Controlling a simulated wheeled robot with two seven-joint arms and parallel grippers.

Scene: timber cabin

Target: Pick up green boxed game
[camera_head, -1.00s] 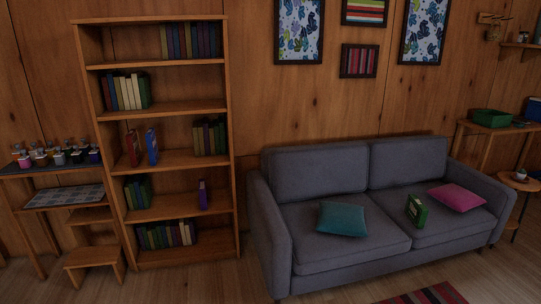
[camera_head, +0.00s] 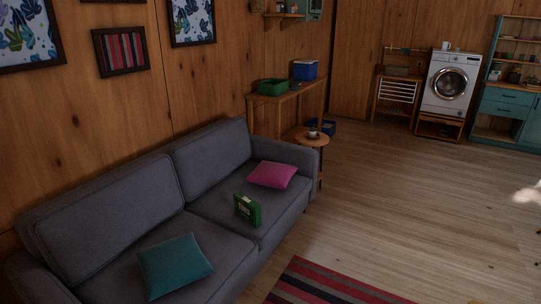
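The green boxed game (camera_head: 247,210) stands upright on the seat of the grey sofa (camera_head: 215,203), near the front of the right-hand cushion. It has pale lettering on its front. A pink pillow (camera_head: 272,175) lies behind it to the right, and a teal pillow (camera_head: 174,265) lies on the left seat cushion. Neither of my grippers shows in the head view.
A striped rug (camera_head: 325,284) lies on the floor in front of the sofa. The wooden floor (camera_head: 400,195) to the right is mostly clear.

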